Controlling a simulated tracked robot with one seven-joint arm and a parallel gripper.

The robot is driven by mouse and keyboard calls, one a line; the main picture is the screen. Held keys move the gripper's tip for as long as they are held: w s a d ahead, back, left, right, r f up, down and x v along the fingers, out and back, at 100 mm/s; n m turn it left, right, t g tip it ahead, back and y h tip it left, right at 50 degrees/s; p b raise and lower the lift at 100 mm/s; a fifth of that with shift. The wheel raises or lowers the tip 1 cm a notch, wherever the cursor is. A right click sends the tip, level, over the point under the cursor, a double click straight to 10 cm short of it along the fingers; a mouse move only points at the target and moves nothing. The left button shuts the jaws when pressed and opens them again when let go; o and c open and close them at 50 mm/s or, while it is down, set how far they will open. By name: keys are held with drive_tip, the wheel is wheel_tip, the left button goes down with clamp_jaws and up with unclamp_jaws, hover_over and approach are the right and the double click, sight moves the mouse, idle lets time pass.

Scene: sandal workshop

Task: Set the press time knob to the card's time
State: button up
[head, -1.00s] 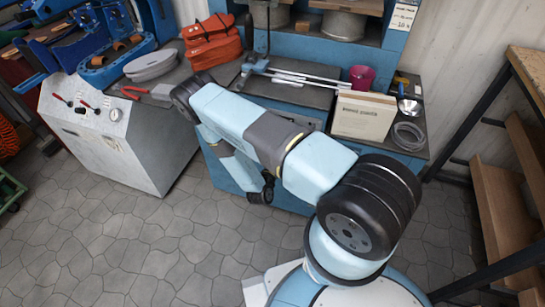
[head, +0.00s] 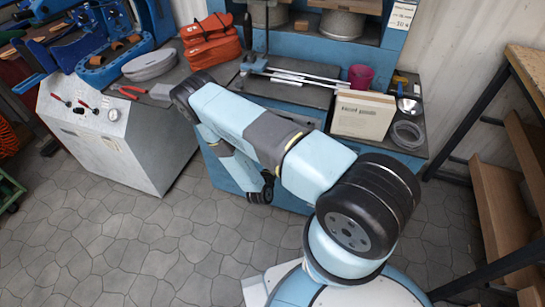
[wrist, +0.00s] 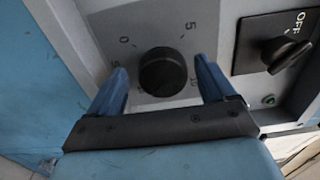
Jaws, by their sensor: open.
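The press time knob (wrist: 163,72) is a round black knob on a grey panel (wrist: 135,22) in the wrist view. Printed numbers surround it, with 0 at upper left, 5 at upper right and 10 at right; another mark at lower left is partly hidden. I cannot make out a pointer on the knob. My gripper (wrist: 160,65) is open, with one blue finger on each side of the knob; I cannot tell whether they touch it. A white card (head: 402,14) hangs on the blue press frame in the head view; its print is too small to read.
A black switch (wrist: 284,52) marked OFF sits right of the knob. A grey cabinet (head: 110,145) stands left. The stone floor in front is clear.

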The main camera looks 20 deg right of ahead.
drive_tip(key=v, duration=1.4)
drive_tip(key=shift+w, duration=0.1)
